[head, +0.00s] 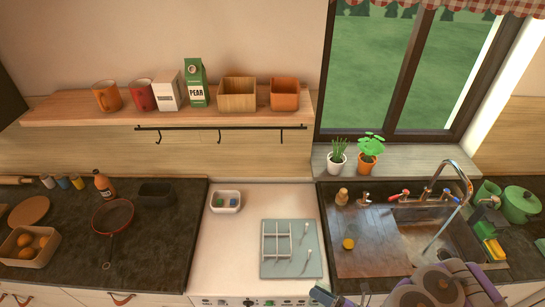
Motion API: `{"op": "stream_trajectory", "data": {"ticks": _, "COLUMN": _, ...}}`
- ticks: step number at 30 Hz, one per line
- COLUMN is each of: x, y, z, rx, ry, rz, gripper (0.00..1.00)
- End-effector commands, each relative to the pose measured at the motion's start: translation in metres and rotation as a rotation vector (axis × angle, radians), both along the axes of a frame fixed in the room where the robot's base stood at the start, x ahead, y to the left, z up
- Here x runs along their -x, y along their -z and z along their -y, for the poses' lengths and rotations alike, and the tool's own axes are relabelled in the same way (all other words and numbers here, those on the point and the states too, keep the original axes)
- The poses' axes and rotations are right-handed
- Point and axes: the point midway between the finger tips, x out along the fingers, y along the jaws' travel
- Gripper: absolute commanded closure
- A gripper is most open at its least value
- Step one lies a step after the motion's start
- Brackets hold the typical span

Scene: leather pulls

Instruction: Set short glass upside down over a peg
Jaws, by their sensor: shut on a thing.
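My gripper (343,297) is at the bottom edge, right of the middle, partly cut off by the frame. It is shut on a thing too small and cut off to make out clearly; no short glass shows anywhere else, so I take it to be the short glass. A pale teal board (270,270) lies on the white counter up and left of my gripper. It carries a white divided rack (277,240) and two slim white pieces that look like pegs, a back one (308,226) and a front one (306,266). Nothing visibly covers either one.
A small white tray (226,210) with small coloured items stands behind the board, to its left. The sink (455,240) with a running tap is at right; a yellow ball (348,244) lies left of it. A pan (112,216) is at left. White counter left of the board is clear.

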Motion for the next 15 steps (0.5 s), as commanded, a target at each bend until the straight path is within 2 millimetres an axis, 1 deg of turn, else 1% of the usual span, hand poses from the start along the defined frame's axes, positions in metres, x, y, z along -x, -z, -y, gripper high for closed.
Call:
{"op": "stream_trajectory", "data": {"ticks": 5, "x": 0.0000, "y": 0.0001, "z": 0.0001, "rx": -0.001, "ry": 0.000, "rz": -0.002, "gripper": 0.60}}
{"op": "stream_trajectory", "data": {"ticks": 7, "x": 0.0003, "y": -0.0002, "z": 0.0000, "rx": -0.020, "ry": -0.001, "rz": -0.029, "gripper": 0.60}}
{"op": "stream_trajectory", "data": {"ticks": 15, "x": 0.0009, "y": -0.0005, "z": -0.0002, "rx": -0.224, "ry": -0.001, "rz": -0.315, "gripper": 0.60}}
